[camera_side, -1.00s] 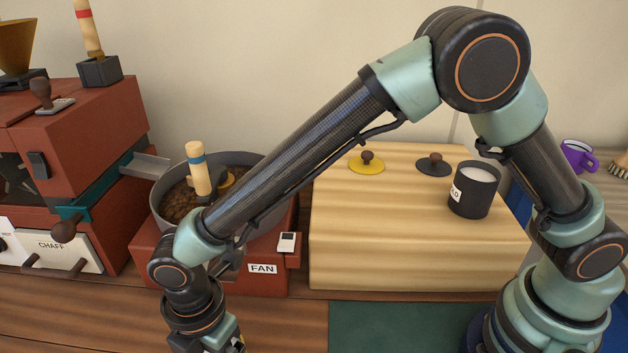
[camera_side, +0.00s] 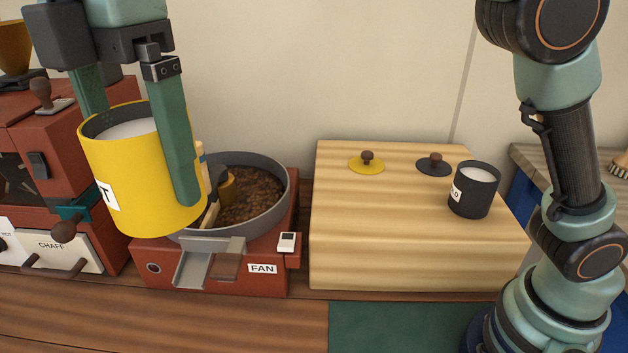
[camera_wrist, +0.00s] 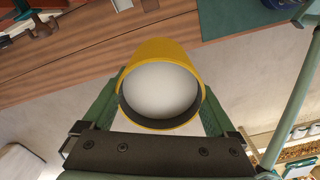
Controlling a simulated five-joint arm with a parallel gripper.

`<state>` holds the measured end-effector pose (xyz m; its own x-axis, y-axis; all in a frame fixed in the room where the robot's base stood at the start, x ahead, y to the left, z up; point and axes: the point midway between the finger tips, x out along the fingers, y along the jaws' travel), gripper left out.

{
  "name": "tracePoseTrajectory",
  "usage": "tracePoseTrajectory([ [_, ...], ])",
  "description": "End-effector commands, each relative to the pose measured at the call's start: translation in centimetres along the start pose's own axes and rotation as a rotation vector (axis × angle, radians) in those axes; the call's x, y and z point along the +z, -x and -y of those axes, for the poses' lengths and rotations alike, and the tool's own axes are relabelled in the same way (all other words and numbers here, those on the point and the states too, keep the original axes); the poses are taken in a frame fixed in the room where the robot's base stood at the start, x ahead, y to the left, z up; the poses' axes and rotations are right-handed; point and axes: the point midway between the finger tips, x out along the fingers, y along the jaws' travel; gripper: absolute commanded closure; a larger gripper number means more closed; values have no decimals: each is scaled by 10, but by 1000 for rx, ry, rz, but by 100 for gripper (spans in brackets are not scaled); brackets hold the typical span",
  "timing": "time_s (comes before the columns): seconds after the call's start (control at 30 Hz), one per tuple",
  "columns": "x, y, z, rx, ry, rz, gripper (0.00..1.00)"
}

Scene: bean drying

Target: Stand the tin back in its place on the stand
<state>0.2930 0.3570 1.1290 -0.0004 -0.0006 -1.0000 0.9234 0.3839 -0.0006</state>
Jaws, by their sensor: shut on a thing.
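A yellow tin (camera_side: 150,185) with a white label and a pale inside is held up at the left in the side view, slightly tilted, in front of the roaster and the cooling pan. It also shows in the wrist view (camera_wrist: 190,60), between both fingers. My gripper (camera_side: 140,150) is shut on it, one green finger on each side. The pale wooden stand (camera_side: 400,240) is to the right, well apart from the tin. On its top lie a yellow lid (camera_side: 366,164) and a dark lid (camera_side: 434,166), and a black tin (camera_side: 474,190) stands at its right.
The red fan base (camera_side: 215,265) carries a grey pan (camera_side: 285,195) of beans with a brush-like tool in it. The red roaster (camera_side: 110,240) is behind the held tin. A green mat (camera_side: 395,325) lies before the stand. The stand's front left top is clear.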

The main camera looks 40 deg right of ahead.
Motion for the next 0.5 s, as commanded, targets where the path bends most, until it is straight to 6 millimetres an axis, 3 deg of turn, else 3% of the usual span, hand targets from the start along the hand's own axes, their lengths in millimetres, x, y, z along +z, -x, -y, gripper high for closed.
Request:
tracePoseTrajectory([
  [0.07, 0, 12, 0, 4, 0, -2, 100],
  [0.5, 0, 35, 0, 3, 0, -2, 100],
])
